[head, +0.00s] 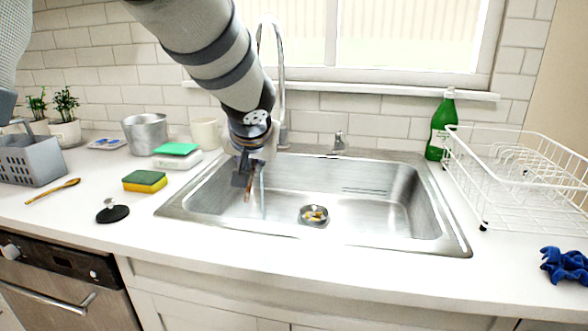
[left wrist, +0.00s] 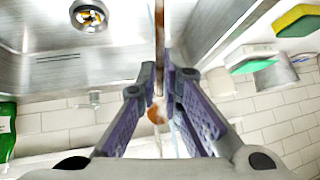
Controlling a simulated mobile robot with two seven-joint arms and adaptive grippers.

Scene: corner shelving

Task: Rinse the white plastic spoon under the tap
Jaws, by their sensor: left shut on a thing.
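My left gripper (head: 247,178) reaches down over the left part of the steel sink (head: 375,190). It is shut on a thin brown utensil (head: 247,194), which also shows between the fingers in the left wrist view (left wrist: 159,50). The utensil has a rounded orange-brown end near the fingers; it looks wooden, and I see no white plastic spoon. The tap (head: 281,75) stands behind my arm, its spout end hidden. A thin pale streak, possibly running water, hangs beside the utensil. My right gripper is not in view.
The drain (head: 314,215) holds yellowish bits. A wooden spoon (head: 53,191), black stopper (head: 112,212), yellow-green sponge (head: 145,181) and grey caddy (head: 34,163) are left of the sink. A green bottle (head: 441,127), white dish rack (head: 482,186) and blue cloth (head: 565,265) are right.

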